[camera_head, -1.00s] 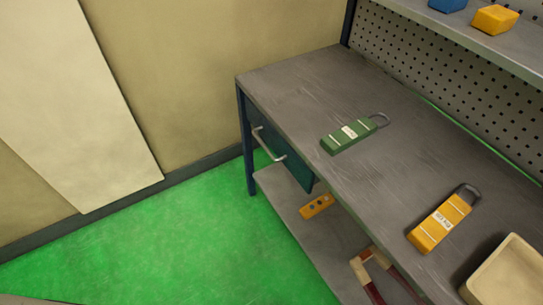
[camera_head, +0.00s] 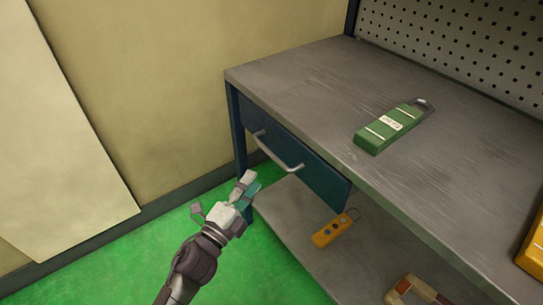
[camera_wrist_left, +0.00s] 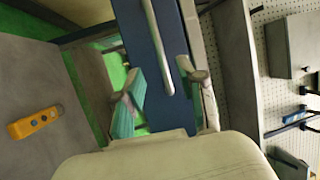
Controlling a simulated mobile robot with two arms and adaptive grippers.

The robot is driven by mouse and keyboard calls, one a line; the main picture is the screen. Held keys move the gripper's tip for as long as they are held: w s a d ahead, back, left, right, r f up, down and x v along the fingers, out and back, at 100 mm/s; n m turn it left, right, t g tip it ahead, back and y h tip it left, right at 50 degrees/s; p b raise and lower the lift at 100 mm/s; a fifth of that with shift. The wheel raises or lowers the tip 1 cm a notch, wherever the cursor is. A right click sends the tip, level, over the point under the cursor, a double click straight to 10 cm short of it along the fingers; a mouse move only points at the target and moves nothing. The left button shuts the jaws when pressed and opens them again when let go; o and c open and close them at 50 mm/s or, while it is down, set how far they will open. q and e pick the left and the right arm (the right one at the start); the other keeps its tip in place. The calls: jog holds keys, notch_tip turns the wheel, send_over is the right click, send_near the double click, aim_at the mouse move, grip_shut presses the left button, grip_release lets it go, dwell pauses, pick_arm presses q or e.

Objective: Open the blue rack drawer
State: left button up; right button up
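The blue drawer (camera_head: 313,176) sits under the left end of the grey workbench and looks shut. Its pale bar handle (camera_head: 278,158) runs across the front. My left gripper (camera_head: 246,186) is in front of the drawer, below and to the left of the handle in the head view, apart from it. In the left wrist view, my left gripper (camera_wrist_left: 166,92) is open and empty, with teal pads on its fingers. The drawer front (camera_wrist_left: 150,62) and handle (camera_wrist_left: 158,45) show between and beyond its fingers. My right gripper is not in view.
An orange controller (camera_head: 332,230) lies on the lower shelf (camera_head: 290,215). A pale panel (camera_head: 60,130) leans on the wall at left. The green floor (camera_head: 110,255) is clear.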

aim_at(272, 154)
pick_arm(q)
jog(key=x, duration=1)
jog(key=shift+w+d, duration=0.1)
jog(key=shift+w, duration=0.15)
grip_shut()
